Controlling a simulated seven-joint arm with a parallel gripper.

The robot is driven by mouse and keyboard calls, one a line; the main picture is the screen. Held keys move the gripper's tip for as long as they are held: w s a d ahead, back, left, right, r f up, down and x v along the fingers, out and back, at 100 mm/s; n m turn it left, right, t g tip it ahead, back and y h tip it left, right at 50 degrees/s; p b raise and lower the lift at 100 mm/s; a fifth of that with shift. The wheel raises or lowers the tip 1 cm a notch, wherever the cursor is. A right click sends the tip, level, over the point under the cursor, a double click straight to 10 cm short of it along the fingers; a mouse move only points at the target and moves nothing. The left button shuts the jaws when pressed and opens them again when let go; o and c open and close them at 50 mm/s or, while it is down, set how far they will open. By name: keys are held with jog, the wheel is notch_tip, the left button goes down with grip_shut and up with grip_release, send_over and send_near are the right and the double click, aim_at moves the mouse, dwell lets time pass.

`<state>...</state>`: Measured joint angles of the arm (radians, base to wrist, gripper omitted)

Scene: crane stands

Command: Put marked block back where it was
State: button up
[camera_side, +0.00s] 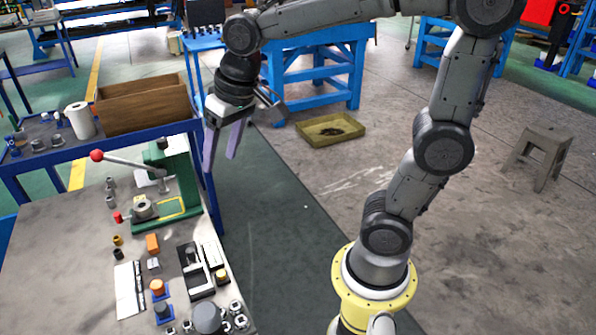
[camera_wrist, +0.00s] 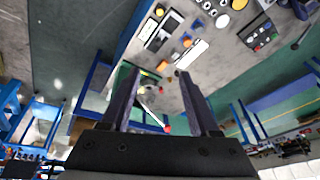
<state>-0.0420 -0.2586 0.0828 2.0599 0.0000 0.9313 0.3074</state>
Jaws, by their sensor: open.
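An orange block (camera_side: 153,243) lies on the grey worktable near a white sheet; no mark shows on it at this size. A second orange piece (camera_side: 158,287) sits on a small blue base closer to the front. I cannot tell which is the marked block. A black and white tray (camera_side: 195,270) stands right of them, with a yellow-topped piece at its edge. My gripper (camera_side: 221,158) hangs high, right of the green press, with its two fingers apart and nothing between them. In the wrist view my open gripper (camera_wrist: 156,74) points toward the table.
A green press (camera_side: 165,195) with a red-knobbed lever stands at the table's back right. A white sheet (camera_side: 129,289) and several small metal parts lie around. A wooden box (camera_side: 145,104) stands on the blue bench behind. The table's left side is clear.

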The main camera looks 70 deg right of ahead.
jog(key=s+d+f+n+t, duration=0.1)
jog(key=s+f+n, duration=0.1)
jog(key=s, duration=1.2)
jog(key=shift+d+f+n+t, duration=0.15)
jog(key=shift+n+t, duration=0.25)
jog(key=shift+n, duration=0.1)
